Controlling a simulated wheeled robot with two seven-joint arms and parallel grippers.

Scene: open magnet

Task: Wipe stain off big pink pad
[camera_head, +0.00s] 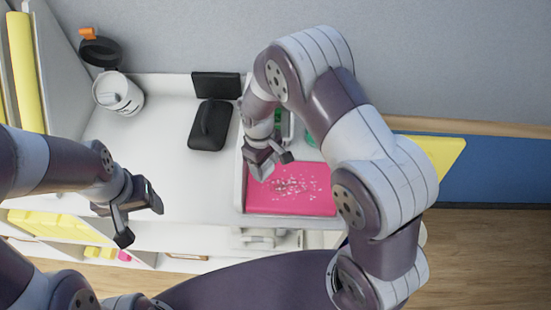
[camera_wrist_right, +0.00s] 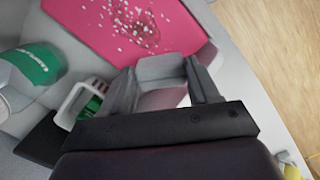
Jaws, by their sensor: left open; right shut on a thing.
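The big pink pad (camera_head: 315,203) lies on the white counter, right of the middle in the head view. White specks and a darker stain (camera_head: 292,186) are on it; the stain also shows at the top of the right wrist view (camera_wrist_right: 137,20). My right gripper (camera_head: 268,160) is at the pad's back left corner. In the right wrist view, my right gripper (camera_wrist_right: 165,85) is shut on a light grey thing (camera_wrist_right: 160,67), mostly hidden between the fingers; I cannot tell whether it touches the pad. My left gripper (camera_head: 139,218) is open and empty over the counter's front edge at left.
A black device (camera_head: 209,125) and a dark screen (camera_head: 216,85) stand left of the pad. A white canister (camera_head: 119,93) stands at the back left. A white bottle with a green label (camera_wrist_right: 30,68) and a white-framed green item (camera_wrist_right: 86,103) are near the right gripper.

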